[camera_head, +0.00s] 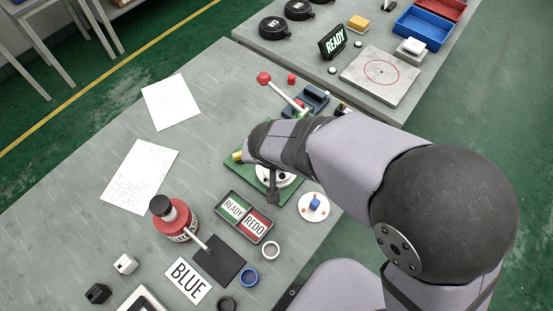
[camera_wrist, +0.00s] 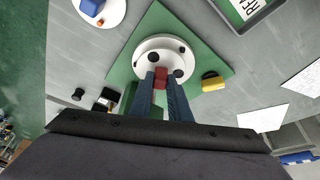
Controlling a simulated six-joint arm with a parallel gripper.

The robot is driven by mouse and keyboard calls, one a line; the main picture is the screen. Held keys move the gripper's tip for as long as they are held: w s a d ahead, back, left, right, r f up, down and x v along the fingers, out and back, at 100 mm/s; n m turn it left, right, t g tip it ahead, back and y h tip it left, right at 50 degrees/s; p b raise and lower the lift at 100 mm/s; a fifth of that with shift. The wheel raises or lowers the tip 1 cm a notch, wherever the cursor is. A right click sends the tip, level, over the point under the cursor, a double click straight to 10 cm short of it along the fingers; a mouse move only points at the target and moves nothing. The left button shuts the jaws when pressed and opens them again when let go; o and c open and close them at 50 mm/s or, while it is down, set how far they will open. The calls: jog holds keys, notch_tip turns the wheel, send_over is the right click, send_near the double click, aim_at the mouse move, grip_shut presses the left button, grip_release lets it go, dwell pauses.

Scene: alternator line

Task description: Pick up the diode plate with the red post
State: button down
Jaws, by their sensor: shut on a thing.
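The white round diode plate (camera_wrist: 165,48) with dark holes lies over the green board (camera_wrist: 122,65). Its red post (camera_wrist: 160,74) is between the fingertips of my gripper (camera_wrist: 161,82), which is shut on it. In the head view, my arm covers most of this plate (camera_head: 287,181), and the gripper (camera_head: 271,184) reaches down to it. I cannot tell whether the plate is clear of the board. Another white plate with a blue post (camera_head: 314,203) lies just right of the board; part of it shows at the top left of the wrist view (camera_wrist: 90,8).
A yellow block (camera_wrist: 212,80) sits on the board's edge. A READY/REDO tray (camera_head: 244,216) is close by. A red-knobbed lever (camera_head: 264,78) rises behind the board. Bare table lies around the papers (camera_head: 140,176).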

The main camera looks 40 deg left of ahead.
jog(key=s+d+b, duration=0.2)
jog(key=s+d, duration=0.1)
jog(key=d, duration=0.1)
jog(key=s+d+b, duration=0.2)
jog(key=s+d, duration=0.1)
jog(key=d, duration=0.2)
jog(key=s+d+b, duration=0.2)
jog(key=s+d, duration=0.1)
jog(key=d, duration=0.2)
jog(key=shift+s+d+b, duration=0.2)
jog(key=shift+b, duration=0.2)
jog(key=shift+w, duration=0.1)
